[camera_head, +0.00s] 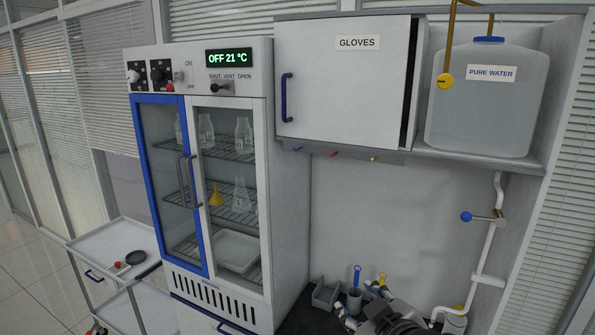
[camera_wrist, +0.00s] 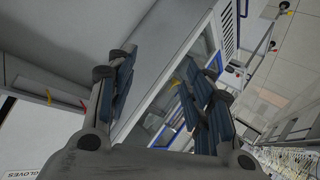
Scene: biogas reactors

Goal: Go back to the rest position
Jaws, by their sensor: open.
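My gripper (camera_wrist: 165,85) shows in the wrist view with its two dark blue-padded fingers spread apart. No object is visible between them. In the head view, grey parts of my arm show at the bottom edge, in front of the dark worktop below the gloves cabinet; the fingertips are hard to make out there. The wrist view is tilted, with the drying cabinet beyond the fingers.
The drying cabinet (camera_head: 225,115) has shut glass doors, glassware and a yellow funnel (camera_head: 216,195) inside. The gloves cabinet (camera_head: 345,85) and pure water tank (camera_head: 486,98) are above the worktop. A trolley (camera_head: 110,250) stands left. White piping (camera_head: 490,240) runs down the right.

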